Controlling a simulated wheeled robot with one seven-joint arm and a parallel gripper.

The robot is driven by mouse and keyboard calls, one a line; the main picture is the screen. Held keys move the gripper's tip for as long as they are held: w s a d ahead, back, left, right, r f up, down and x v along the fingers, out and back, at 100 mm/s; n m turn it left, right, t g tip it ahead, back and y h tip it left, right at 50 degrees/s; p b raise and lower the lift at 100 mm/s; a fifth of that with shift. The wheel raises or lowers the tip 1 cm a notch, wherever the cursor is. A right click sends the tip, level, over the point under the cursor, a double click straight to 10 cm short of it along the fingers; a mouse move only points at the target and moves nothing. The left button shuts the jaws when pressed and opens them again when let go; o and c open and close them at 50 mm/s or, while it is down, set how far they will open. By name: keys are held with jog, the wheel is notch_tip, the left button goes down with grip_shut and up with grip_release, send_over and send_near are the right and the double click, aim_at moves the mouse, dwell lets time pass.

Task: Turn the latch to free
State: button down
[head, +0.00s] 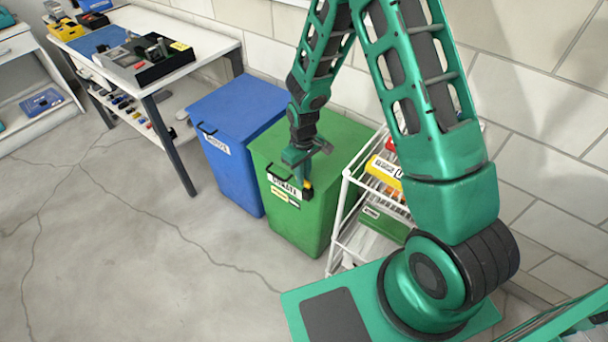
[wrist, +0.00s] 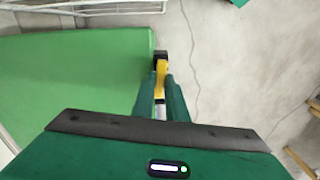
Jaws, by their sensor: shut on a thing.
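The latch is a yellow piece (wrist: 161,75) beside a black block (wrist: 160,55) at the edge of the green bin (wrist: 75,80). The green bin (head: 330,150) stands in the middle of the head view, and a small yellow part of the latch (head: 308,185) shows at its front upper edge. My gripper (wrist: 161,92) is shut on the yellow piece, one finger on each side. In the head view my gripper (head: 304,176) hangs down at the bin's front edge and partly hides the latch. I cannot tell how far the latch is turned.
A blue bin (head: 235,125) stands to the left of the green one. A white wire rack (head: 350,225) with coloured boxes is close on the right. A workbench (head: 200,65) stands at the upper left. The floor (head: 140,260) in front of the bins is clear.

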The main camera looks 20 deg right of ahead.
jog(key=shift+w+a+r+n, duration=0.1)
jog(key=shift+w+n, duration=0.05)
jog(key=shift+n, duration=0.65)
jog(key=c, duration=1.8)
grip_release()
jog(key=shift+o, duration=0.2)
notch_tip(320, 180, up, 11)
